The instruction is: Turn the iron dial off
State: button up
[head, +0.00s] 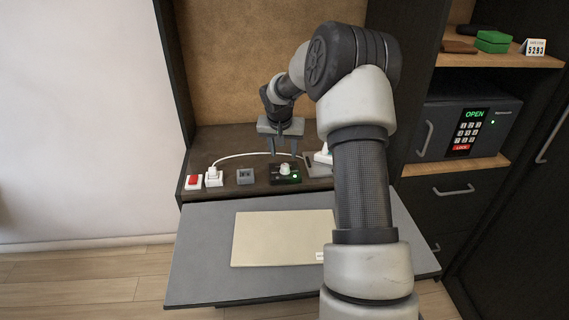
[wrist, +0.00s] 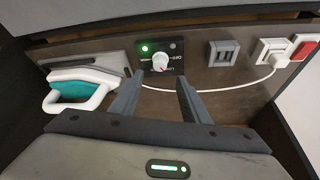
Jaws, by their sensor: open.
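The iron dial is a round white knob (wrist: 161,63) on a black control panel (wrist: 178,47) with a lit green light. In the head view, the knob (head: 285,169) sits on the panel (head: 292,179) on the vanity top. My gripper (head: 284,154) is open above and just behind the knob, with nothing between its fingers. In the wrist view, my gripper (wrist: 158,82) has its fingertips on either side of the line to the knob, apart from it. The iron (wrist: 78,90), white and teal, is beside the panel; my arm mostly hides it in the head view.
A grey switch block (head: 245,176), a white plug (head: 213,177) with a cord and a red switch (head: 193,181) line the vanity top. A pale board (head: 283,238) lies on the grey pull-out surface (head: 200,265). A safe (head: 468,128) stands at right.

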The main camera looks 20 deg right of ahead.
aim_at(285, 165)
jog(key=x, duration=0.8)
jog(key=shift+w+d+f, duration=0.1)
jog(key=shift+f, duration=0.05)
jog(key=c, duration=1)
